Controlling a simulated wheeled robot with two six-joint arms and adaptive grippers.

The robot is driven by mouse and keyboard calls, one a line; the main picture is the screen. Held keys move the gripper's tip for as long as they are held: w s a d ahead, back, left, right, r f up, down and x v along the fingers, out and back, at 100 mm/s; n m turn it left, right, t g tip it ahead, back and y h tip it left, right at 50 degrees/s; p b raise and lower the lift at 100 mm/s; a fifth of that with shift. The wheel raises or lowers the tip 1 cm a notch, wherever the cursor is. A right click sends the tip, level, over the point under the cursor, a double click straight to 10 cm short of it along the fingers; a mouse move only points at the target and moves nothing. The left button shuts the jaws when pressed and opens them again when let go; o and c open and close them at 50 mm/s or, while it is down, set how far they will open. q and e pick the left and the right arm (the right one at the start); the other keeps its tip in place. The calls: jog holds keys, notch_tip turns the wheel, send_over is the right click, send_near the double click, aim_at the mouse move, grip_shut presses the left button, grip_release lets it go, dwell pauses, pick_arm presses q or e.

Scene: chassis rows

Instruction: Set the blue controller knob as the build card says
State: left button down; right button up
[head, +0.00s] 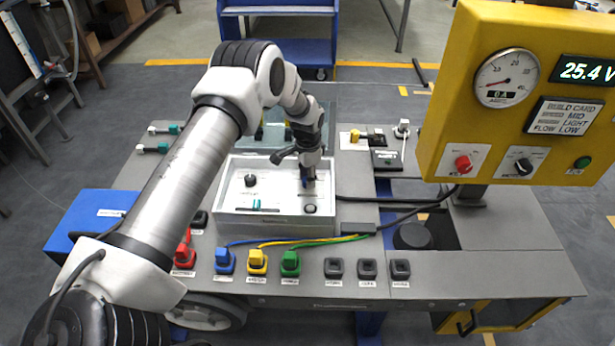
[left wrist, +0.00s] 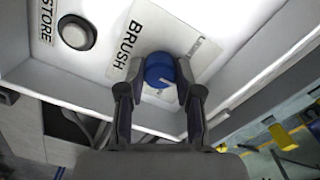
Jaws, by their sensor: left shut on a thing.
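The blue knob (left wrist: 159,70) sits on a white plate marked BRUSH (left wrist: 128,42) inside the white controller box (head: 226,213). My left gripper (head: 308,184) reaches down into the right part of the box. In the left wrist view its two fingers (left wrist: 160,92) are closed on either side of the blue knob. In the head view the gripper mostly hides the knob. My right gripper is not in view.
A black knob (head: 250,180) and a round button marked STORE (left wrist: 76,32) are also in the box. Red, blue, yellow and green connectors (head: 257,262) line the bench front, with cables behind. The yellow panel (head: 446,95) stands at the right.

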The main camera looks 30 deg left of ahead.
pick_arm(q)
jog(key=n, duration=0.4)
jog(key=shift+n, duration=0.3)
jog(key=n+p, duration=0.1)
jog(key=n, duration=0.4)
jog(key=shift+n, duration=0.3)
dwell(0.3)
jog(key=c, duration=0.8)
grip_release()
jog(key=shift+f, duration=0.1)
jog(key=shift+o, duration=0.2)
